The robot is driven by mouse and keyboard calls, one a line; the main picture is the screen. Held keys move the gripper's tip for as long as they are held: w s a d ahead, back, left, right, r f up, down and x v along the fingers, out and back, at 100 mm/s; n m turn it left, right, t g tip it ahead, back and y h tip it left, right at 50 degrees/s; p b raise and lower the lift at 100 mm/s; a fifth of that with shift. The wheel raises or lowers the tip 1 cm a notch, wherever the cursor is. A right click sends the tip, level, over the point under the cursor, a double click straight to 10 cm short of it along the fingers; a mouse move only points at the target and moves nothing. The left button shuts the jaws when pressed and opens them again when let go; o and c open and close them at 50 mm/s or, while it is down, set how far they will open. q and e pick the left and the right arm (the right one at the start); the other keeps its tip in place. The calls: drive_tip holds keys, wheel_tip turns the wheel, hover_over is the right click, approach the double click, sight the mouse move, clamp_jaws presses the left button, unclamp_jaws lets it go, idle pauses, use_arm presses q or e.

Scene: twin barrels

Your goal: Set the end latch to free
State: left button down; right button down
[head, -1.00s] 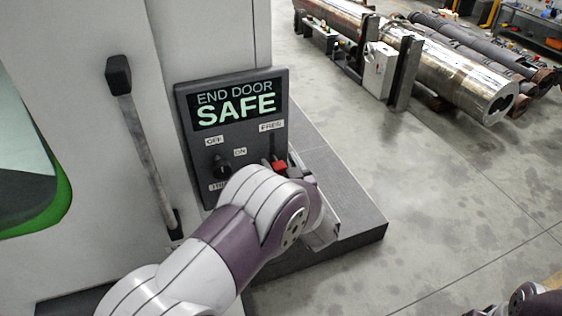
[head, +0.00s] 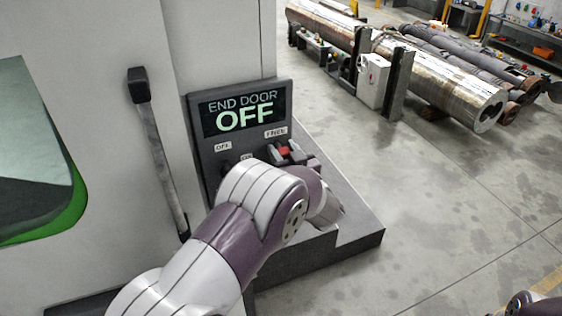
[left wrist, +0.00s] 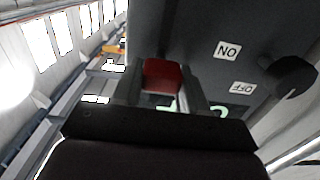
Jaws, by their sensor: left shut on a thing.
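The end latch (head: 283,153) is a small red handle on the dark control panel (head: 201,158), just below the FREE label (head: 275,132). My left gripper (head: 286,156) is at the latch, partly hidden by my own arm. In the left wrist view the red latch (left wrist: 162,75) sits between the two fingers of my left gripper (left wrist: 160,82), which is shut on it. The panel's display (head: 243,115) reads END DOOR OFF. My right gripper is not in view.
A dark knob (left wrist: 288,77) with ON and OFF labels is beside the latch. A grey door handle (head: 160,155) stands left of the panel. A dark ledge (head: 350,240) lies below. Metal cylinders (head: 450,85) lie at the back right; the floor between is clear.

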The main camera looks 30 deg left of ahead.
use_arm(q)
drive_tip(key=shift+w+r, duration=0.1)
drive_tip(key=shift+r, duration=0.15)
drive_tip(key=shift+a, duration=0.1)
drive_tip(key=c, duration=0.8)
unclamp_jaws()
drive_tip(key=shift+r, duration=0.1)
drive_tip(key=shift+o, duration=0.6)
drive_tip(key=shift+f, duration=0.2)
drive_tip(key=b+v, duration=0.5)
drive_tip(key=v, duration=0.7)
drive_tip(key=shift+s+d, duration=0.25)
drive_tip(key=shift+s, duration=0.05)
